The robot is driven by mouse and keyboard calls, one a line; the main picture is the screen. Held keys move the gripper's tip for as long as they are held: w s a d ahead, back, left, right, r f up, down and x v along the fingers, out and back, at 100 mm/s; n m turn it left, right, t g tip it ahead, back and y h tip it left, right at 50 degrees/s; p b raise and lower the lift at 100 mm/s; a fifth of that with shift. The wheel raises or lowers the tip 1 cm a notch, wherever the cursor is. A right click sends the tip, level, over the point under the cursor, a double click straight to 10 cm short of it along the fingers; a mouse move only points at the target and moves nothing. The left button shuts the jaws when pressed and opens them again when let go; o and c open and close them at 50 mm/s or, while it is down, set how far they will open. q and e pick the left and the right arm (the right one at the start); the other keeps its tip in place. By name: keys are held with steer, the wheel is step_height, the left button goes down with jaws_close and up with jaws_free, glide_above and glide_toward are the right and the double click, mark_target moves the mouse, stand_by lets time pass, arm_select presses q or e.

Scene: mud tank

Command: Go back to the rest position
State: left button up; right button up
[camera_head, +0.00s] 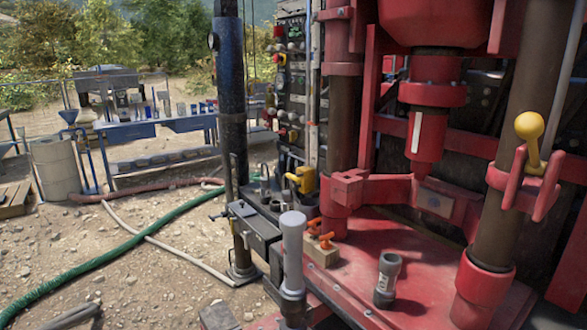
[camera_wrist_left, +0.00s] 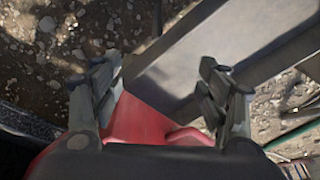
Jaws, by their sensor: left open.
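My left gripper (camera_wrist_left: 160,98) shows in the left wrist view with its two dark grey fingers spread wide apart. Nothing is between the fingertips as a held object. Behind and below the gap lie a red painted surface (camera_wrist_left: 138,122) and a broad grey metal beam (camera_wrist_left: 195,62). I cannot tell how far the fingers are from them. I cannot make out either gripper in the head view. My right gripper shows in neither view.
A red drilling rig (camera_head: 440,255) fills the right side, with a short grey pipe piece (camera_head: 387,280) standing on its deck. A yellow-knobbed lever (camera_head: 530,130) is at the right. Hoses (camera_head: 130,243) cross the gravel at left. A barrel (camera_head: 55,168) stands farther back.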

arm_select(q)
steer(key=s+f+g, duration=0.1)
steer(key=s+f, duration=0.2)
steer(key=f, duration=0.6)
steer(key=s+f, duration=0.3)
steer(key=f, duration=0.5)
steer(key=s+a+f, duration=0.3)
steer(key=s+f, duration=0.7)
steer(key=s, duration=0.4)
steer(key=shift+a+f+g, duration=0.2)
steer(key=shift+f+g, duration=0.05)
steer(key=shift+g, duration=0.15)
steer(key=shift+c, duration=0.5)
